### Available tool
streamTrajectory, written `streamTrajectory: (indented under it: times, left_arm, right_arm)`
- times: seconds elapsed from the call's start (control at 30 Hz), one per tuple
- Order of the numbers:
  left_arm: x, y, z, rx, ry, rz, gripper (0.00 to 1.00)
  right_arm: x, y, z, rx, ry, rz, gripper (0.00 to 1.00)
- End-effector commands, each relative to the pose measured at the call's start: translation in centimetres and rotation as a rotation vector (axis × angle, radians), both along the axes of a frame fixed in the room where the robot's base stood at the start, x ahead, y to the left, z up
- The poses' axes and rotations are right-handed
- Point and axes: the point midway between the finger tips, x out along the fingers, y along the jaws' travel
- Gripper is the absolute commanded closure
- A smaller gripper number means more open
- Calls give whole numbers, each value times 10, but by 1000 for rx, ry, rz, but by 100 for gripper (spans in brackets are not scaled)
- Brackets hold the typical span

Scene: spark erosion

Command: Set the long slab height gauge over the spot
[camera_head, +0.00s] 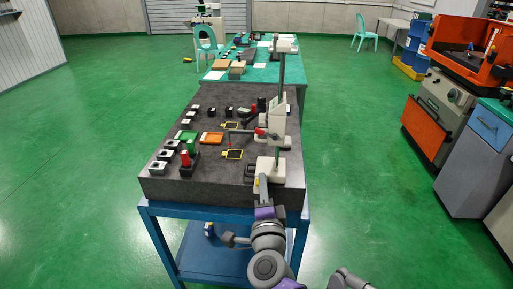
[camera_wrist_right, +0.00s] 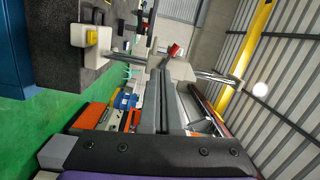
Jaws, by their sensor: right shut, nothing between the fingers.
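A tall height gauge with a white base (camera_head: 268,172) and a grey column (camera_head: 281,92) stands upright at the near right of the dark granite slab (camera_head: 222,190). A thin arm with a red part reaches left over the slab at mid-height. Two yellow-edged dark squares, a near one (camera_head: 233,155) and a far one (camera_head: 231,125), lie on the slab; I cannot tell which is the spot. My right gripper (camera_head: 263,183) is at the near side of the white base, fingers together and empty. In the right wrist view its dark fingers (camera_wrist_right: 163,80) are closed. My left gripper does not show.
The slab rests on a blue stand (camera_head: 160,238). Green floor lies open on both sides.

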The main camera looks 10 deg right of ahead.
Motion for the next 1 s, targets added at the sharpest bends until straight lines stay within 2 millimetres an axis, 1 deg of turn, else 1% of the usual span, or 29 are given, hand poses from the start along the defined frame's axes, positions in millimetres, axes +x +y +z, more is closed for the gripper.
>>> streamTrajectory:
  times: [0.1,0.23,0.57,0.67,0.77,0.83,1.0]
  left_arm:
    - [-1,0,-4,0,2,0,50]
    - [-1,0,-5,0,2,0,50]
    - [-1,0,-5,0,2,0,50]
    - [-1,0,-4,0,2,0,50]
    - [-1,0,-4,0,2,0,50]
    - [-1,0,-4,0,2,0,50]
    - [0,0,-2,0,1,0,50]
  right_arm:
    - [2,-9,-6,92,-7,-87,100]
    - [2,-15,-10,138,-8,-134,100]
    - [2,-16,-10,142,-8,-141,100]
    - [6,-17,-9,142,-8,-141,100]
    - [16,-20,-9,140,-9,-142,100]
    - [27,-24,-9,139,-9,-143,100]
    - [63,-34,-9,139,-9,-143,100]
